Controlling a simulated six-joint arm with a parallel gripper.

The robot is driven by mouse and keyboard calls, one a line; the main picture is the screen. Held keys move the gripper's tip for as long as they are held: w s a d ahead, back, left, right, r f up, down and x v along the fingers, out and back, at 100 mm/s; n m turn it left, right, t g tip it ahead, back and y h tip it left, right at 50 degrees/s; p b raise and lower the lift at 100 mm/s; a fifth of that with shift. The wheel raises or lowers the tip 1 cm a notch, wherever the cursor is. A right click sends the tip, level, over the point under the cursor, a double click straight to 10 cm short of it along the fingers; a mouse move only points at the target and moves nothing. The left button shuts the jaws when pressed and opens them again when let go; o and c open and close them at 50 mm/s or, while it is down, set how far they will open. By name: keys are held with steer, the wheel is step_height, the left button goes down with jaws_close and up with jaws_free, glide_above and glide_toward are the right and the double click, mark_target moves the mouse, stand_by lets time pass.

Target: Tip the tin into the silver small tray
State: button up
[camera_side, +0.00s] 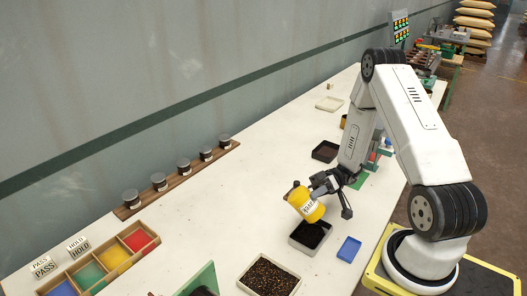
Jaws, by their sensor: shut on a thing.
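A yellow tin (309,210) with a white label is held in my gripper (306,196), tilted, above the table. My gripper is shut on the tin. The silver small tray (301,247) stands directly below the tin and holds dark, loose material. The tin overlaps the back part of the tray in this view, so the gap between them is hard to judge. I cannot see into the tin or tell whether anything is falling from it.
A larger tray (243,282) of mixed brown grains stands in front, and a blue dish (349,249) lies right of the silver tray. A dark-filled tray (325,151) is behind. Lidded jars (159,181) line a wooden rack, near a divided colour box (113,257). The table's middle left is clear.

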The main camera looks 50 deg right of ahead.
steer(key=shift+r, duration=0.3)
steer(key=shift+f, duration=1.05)
steer(key=shift+w, duration=0.1)
stand_by(0.7)
steer(key=shift+w+a+f+m+h, duration=0.1)
steer(key=shift+w+m+h, duration=0.25)
steer(key=shift+m, duration=0.55)
